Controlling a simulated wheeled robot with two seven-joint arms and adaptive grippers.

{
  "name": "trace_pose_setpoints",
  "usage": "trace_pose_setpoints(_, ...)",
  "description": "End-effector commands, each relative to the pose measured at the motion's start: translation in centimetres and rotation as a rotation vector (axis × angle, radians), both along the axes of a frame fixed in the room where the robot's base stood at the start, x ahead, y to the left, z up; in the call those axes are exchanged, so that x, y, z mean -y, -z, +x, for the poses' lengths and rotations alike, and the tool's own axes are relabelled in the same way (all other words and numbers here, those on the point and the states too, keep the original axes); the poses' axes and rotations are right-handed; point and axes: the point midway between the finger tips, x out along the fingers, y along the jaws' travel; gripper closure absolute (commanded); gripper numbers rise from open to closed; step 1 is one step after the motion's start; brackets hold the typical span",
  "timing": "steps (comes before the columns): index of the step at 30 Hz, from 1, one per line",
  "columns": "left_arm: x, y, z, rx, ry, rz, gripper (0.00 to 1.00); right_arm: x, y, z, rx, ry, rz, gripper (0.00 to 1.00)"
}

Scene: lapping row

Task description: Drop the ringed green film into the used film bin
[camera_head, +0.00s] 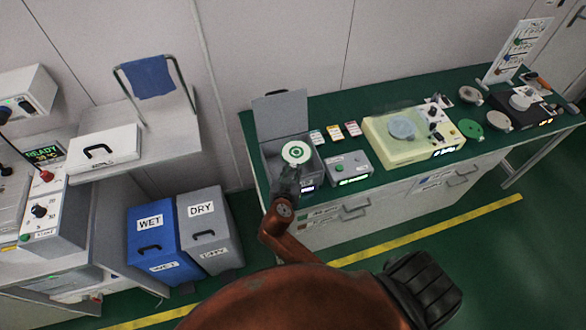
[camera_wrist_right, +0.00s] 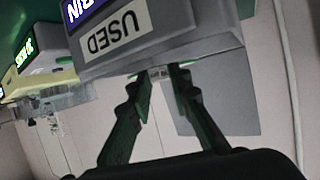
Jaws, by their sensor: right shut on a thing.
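The ringed green film (camera_head: 296,153) is a pale disc with a green ring, seen from above in the head view. My right gripper (camera_head: 291,171) is shut on it and holds it at the open used film bin, a grey box with its lid (camera_head: 280,115) raised. In the right wrist view the bin front (camera_wrist_right: 185,40) carries a "USED" label, and my right gripper (camera_wrist_right: 160,75) has its fingertips close to the bin's edge. The film is barely visible there. Whether it is above or inside the rim I cannot tell.
A grey box with a green display (camera_head: 349,167) stands right of the bin. A cream machine (camera_head: 412,140) with a round plate is further right on the green bench. Blue WET (camera_head: 160,245) and grey DRY (camera_head: 209,225) bins stand on the floor at left.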

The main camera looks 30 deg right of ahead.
Motion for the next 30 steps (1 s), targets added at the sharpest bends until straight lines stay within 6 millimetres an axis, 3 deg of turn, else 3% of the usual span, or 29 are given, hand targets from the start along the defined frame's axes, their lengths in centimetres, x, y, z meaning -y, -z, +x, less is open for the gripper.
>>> trace_pose_setpoints(8, 0.0, 0.0, 0.2, 0.003, 0.0, 0.0, 1.0, 0.0, 0.0, 0.0, 0.002, -0.001, 0.0, 1.0)
trace_pose_setpoints(9, 0.0, 0.0, 0.3, 0.004, 0.0, -0.001, 1.0, 0.0, 0.0, 0.0, 0.002, -0.001, 0.0, 0.79)
trace_pose_setpoints(17, 0.0, 0.0, 0.3, 0.005, 0.0, -0.001, 1.0, 0.0, 0.1, 0.0, 0.002, -0.001, 0.0, 0.61)
trace_pose_setpoints(26, -0.1, 0.1, 0.2, 0.004, -0.001, 0.0, 1.0, -0.2, 0.0, -0.1, 0.001, -0.001, 0.001, 0.61)
trace_pose_setpoints(30, 0.0, 0.1, 0.2, 0.004, -0.001, -0.001, 1.0, -1.1, -0.4, -1.2, 0.0, -0.002, 0.005, 0.61)
